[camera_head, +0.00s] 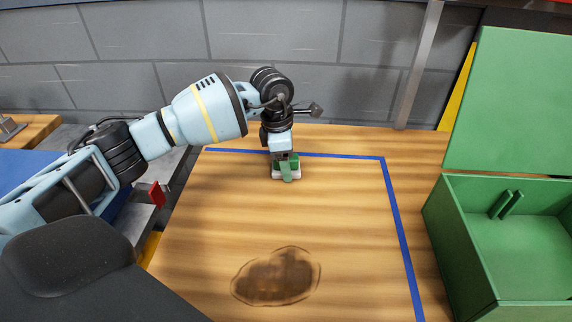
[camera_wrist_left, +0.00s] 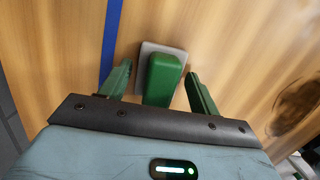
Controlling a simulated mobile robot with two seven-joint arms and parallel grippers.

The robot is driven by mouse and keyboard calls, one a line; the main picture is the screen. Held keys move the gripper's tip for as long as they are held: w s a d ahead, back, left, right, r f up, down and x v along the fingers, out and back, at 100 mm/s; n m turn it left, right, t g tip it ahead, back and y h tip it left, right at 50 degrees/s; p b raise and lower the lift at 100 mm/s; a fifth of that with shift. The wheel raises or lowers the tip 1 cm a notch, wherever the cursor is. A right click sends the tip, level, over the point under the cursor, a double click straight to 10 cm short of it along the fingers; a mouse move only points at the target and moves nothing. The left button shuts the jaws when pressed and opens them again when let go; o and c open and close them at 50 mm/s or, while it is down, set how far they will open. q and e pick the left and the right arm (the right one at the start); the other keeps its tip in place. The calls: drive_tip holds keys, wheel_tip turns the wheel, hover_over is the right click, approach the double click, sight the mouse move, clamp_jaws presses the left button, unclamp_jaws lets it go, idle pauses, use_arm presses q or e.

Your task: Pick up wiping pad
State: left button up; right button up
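The wiping pad (camera_head: 287,174) has a green handle on a pale grey base and sits on the wooden table near the blue tape line. In the left wrist view the pad (camera_wrist_left: 164,75) lies between my left gripper's two green fingers. My left gripper (camera_head: 285,160) points down over the pad in the head view. Its fingers (camera_wrist_left: 158,85) stand apart, with a visible gap on each side of the handle. My right gripper is not in view.
A brown stain (camera_head: 277,277) is on the table (camera_head: 210,240) nearer to me. Blue tape (camera_head: 398,220) marks the area. A green open box (camera_head: 462,255) with a raised lid stands on the right. A grey block wall (camera_head: 340,95) is behind.

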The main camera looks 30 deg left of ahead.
use_arm(q)
drive_tip(key=c, duration=0.7)
drive_tip(key=shift+r, duration=0.2)
drive_tip(key=shift+r, duration=0.2)
wheel_tip(320, 180, up, 3)
drive_tip(key=shift+s+f, duration=0.1)
drive_tip(key=s+d, duration=0.2)
drive_tip(key=s, duration=0.2)
drive_tip(key=s+d+r, duration=0.1)
drive_tip(key=s+d, duration=0.2)
drive_tip(key=s, duration=0.2)
drive_tip(key=s+d+b, duration=0.1)
drive_tip(key=s+d, duration=0.1)
drive_tip(key=s, duration=0.3)
drive_tip(key=shift+d+r, duration=0.2)
drive_tip(key=shift+r, duration=0.05)
